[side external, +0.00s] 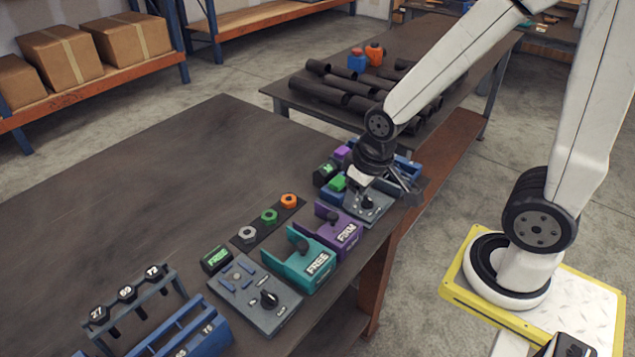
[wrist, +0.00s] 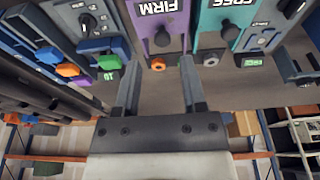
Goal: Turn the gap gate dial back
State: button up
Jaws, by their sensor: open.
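Two grey panels carry black dials, and I cannot read which is the gap gate. One dial (side external: 268,299) sits on the front panel (side external: 240,283); it shows at the upper right of the wrist view (wrist: 291,6). The other dial (side external: 367,202) sits on the far panel (side external: 352,208), partly hidden under my arm; it shows at the upper left of the wrist view (wrist: 88,20). My gripper (side external: 405,188) is near the far panel, above the table's right end. In the wrist view its fingers (wrist: 158,70) are apart with nothing between them.
A purple FIRM block (side external: 338,232) and teal FREE block (side external: 305,262) stand between the panels. Green, orange and grey nuts (side external: 269,215) lie on a dark strip. A numbered rack (side external: 127,294) and blue holder (side external: 185,335) are at the front. The table's left is clear.

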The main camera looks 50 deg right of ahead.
aim_at(368, 197)
jog(key=w+d+f+m+g, duration=0.1)
jog(key=d+m, duration=0.1)
jog(key=d, duration=0.2)
jog(key=w+d+f+m, duration=0.1)
jog(key=d+f+m, duration=0.1)
jog(key=d, duration=0.2)
jog(key=w+d+f+m+g, duration=0.1)
jog(key=w+d+m, duration=0.1)
jog(key=d, duration=0.3)
jog(key=shift+f+g, duration=0.2)
jog(key=shift+g, duration=0.1)
jog(key=shift+f, duration=0.1)
jog(key=shift+f, duration=3.75)
grip_shut()
